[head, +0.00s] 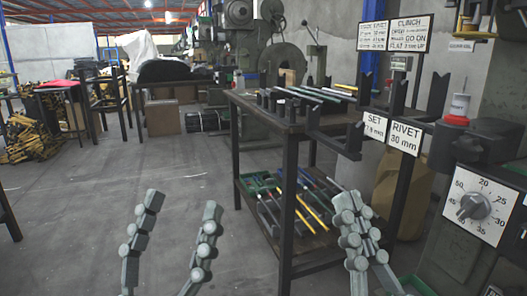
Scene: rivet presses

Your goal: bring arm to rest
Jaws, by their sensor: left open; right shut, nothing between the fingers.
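My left gripper (180,222) is at the bottom left of the middle in the head view. Its two fingers stand apart with only the grey floor behind them, so it is open and empty. My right gripper (352,208) is at the bottom right of the middle, in front of the dark work table's legs. Its fingers are closed together with nothing between them. Both grippers point up and away from me. My arms behind them are mostly out of view.
A dark table (262,112) holds rods on top and more on its lower shelf (283,228). A press with a dial (476,206) stands close at the right, beside signs such as RIVET 30 mm (405,137).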

